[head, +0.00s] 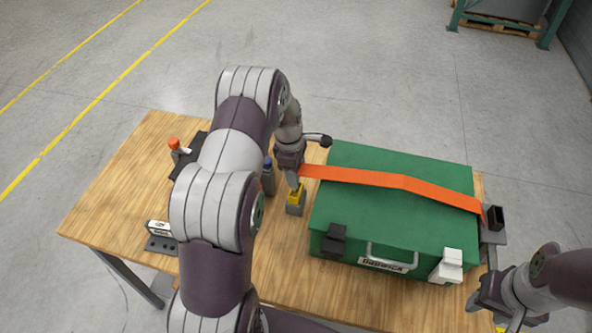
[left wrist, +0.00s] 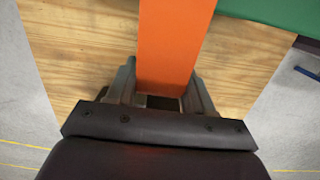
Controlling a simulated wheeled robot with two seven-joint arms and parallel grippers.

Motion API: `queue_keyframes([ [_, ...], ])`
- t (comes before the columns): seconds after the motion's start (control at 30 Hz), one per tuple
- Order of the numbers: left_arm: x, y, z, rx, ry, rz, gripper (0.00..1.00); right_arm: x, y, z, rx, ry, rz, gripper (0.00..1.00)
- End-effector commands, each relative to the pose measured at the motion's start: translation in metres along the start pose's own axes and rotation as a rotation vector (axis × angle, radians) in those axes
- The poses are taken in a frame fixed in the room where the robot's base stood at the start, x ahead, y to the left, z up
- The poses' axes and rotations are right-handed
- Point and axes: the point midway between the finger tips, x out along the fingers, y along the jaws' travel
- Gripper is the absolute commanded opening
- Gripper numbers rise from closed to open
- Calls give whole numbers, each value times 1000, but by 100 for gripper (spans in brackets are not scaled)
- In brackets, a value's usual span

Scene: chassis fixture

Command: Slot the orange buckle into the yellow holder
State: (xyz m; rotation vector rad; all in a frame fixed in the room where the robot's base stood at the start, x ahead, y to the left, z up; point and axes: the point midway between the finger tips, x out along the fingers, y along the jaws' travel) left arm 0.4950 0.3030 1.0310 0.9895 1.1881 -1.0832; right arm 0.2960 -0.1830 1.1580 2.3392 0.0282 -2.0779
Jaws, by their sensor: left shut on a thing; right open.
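An orange strap (head: 400,181) runs over the green case (head: 385,220) from a dark bracket (head: 495,217) at the right to my left gripper (head: 297,180). My left gripper is shut on the strap's left end, the orange buckle; its jaws hide much of that end. The left wrist view shows the orange piece (left wrist: 172,40) between the fingers. The yellow holder (head: 295,196), on a small grey block, stands just below the left gripper, left of the case. I cannot tell whether the buckle touches it. My right gripper (head: 482,300) is open and empty at the lower right.
The wooden table (head: 125,200) carries a blue-topped piece (head: 267,164), an orange-knobbed device (head: 174,144) and a labelled dark block (head: 160,240). A black latch (head: 334,240) and a white latch (head: 449,264) sit on the case's front. Bare table lies at the left.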

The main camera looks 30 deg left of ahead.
Motion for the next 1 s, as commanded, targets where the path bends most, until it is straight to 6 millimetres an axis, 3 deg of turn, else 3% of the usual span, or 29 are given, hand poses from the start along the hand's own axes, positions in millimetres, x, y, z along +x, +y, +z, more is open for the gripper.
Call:
queue_keyframes([
  [0.5, 25, 0, -3, 0, 0, 1, 20, 18, 0, 2, 0, 0, 0, 43],
  [0.87, 27, 0, -3, 0, 0, 1, 20, 19, 0, 2, 0, 0, 0, 43],
  [0.9, 27, 0, -3, 0, 0, 1, 58, 19, 0, 2, 0, 0, 0, 43],
  [0.97, 27, 0, -3, 0, 0, 1, 78, 19, 0, 2, 0, 0, 0, 43],
  [1.0, 27, 0, -3, 0, 0, 1, 82, 19, 0, 2, 0, 0, 0, 43],
])
